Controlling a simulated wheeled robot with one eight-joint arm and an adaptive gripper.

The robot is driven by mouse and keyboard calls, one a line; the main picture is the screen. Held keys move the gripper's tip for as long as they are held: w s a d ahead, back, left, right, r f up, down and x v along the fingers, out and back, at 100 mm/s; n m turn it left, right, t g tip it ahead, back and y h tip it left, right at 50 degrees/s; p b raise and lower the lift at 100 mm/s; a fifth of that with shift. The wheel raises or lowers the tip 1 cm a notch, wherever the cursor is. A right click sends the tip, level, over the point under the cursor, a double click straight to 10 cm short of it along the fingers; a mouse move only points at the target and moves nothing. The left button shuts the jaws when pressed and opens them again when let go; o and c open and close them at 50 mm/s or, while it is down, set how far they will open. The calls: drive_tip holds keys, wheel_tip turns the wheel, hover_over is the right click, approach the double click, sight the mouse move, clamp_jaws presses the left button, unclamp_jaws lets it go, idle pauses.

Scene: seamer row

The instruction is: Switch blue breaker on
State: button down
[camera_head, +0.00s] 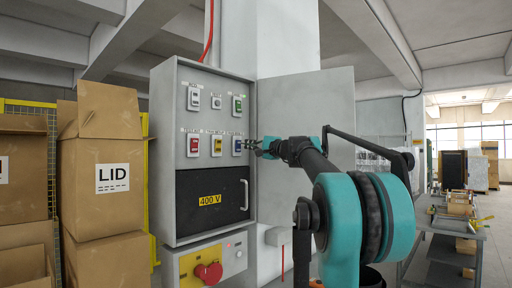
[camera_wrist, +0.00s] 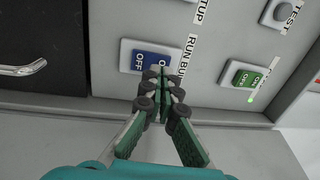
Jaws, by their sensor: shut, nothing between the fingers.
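The blue breaker (camera_head: 237,146) is at the right end of the lower row on the grey cabinet's panel. In the wrist view the blue breaker (camera_wrist: 150,60) is a blue rocker in a white frame, with OFF readable on its left part. My gripper (camera_wrist: 161,76) is shut and empty, its fingertips in front of the rocker's right part and partly hiding the ON marking. I cannot tell whether they touch it. In the head view my gripper (camera_head: 254,147) reaches the panel from the right.
Nearby are a green breaker (camera_wrist: 246,77) with a small green light, a yellow breaker (camera_head: 216,145) and a red breaker (camera_head: 193,145). The open cabinet door (camera_head: 300,103) stands behind my arm. A red knob (camera_head: 208,272) is below. Cardboard boxes (camera_head: 103,160) stand left.

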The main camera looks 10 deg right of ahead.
drive_tip(key=shift+w+a+r, duration=0.1)
drive_tip(key=shift+w+a, duration=0.35)
drive_tip(key=shift+w, duration=0.1)
drive_tip(key=shift+w, duration=0.1)
drive_tip(key=shift+w+a+r, duration=0.25)
drive_tip(key=shift+s+d, duration=0.1)
